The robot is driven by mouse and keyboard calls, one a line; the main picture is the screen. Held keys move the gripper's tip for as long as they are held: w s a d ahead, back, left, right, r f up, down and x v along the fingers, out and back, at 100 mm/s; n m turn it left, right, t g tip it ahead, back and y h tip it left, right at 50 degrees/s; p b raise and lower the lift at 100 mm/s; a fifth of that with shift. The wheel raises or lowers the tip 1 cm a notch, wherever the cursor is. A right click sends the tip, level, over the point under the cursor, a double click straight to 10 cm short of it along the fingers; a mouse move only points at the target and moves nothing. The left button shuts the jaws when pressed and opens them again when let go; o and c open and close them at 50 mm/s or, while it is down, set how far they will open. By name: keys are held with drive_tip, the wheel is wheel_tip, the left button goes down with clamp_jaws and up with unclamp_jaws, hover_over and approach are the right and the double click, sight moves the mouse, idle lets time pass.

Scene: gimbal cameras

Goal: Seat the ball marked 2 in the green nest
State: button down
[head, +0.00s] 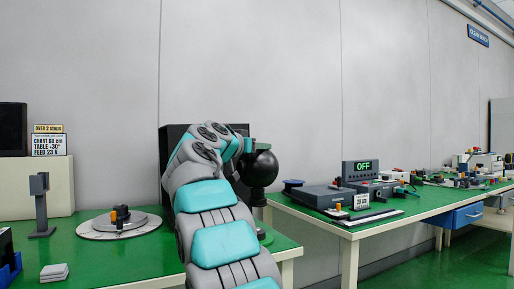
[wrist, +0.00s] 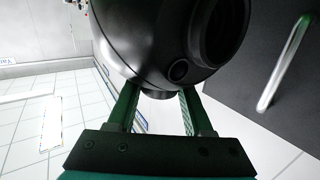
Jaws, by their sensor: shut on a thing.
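A black ball (head: 262,168) with a camera-like lens hangs at the end of my arm in the head view. In the wrist view the ball (wrist: 150,45) fills the top, with a large dark round opening and a small round port on its right side. My gripper (wrist: 160,95) has its two green fingers shut on a narrow part at the ball's near side. In the head view my gripper (head: 247,147) is partly hidden by my arm. No number shows on the ball, and I cannot make out the green nest.
A black box (head: 175,135) stands behind my arm; a dark panel with a pale handle (wrist: 285,65) is right of the ball. A round grey turntable (head: 119,224) is on the left green table. The right table (head: 400,215) holds an OFF display (head: 361,168).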

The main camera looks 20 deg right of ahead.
sight(257, 167)
drive_tip(key=shift+f+b, duration=0.1)
drive_tip(key=shift+b, duration=0.25)
wheel_tip(257, 167, down, 6)
drive_tip(key=b, duration=0.6)
drive_tip(key=shift+r, duration=0.25)
drive_tip(key=shift+b, duration=0.4)
idle(1.5)
drive_tip(key=shift+f+b, duration=0.8)
drive_tip(key=shift+r, duration=0.2)
drive_tip(key=shift+r+p, duration=0.25)
drive_tip(key=shift+p, duration=0.1)
idle(1.2)
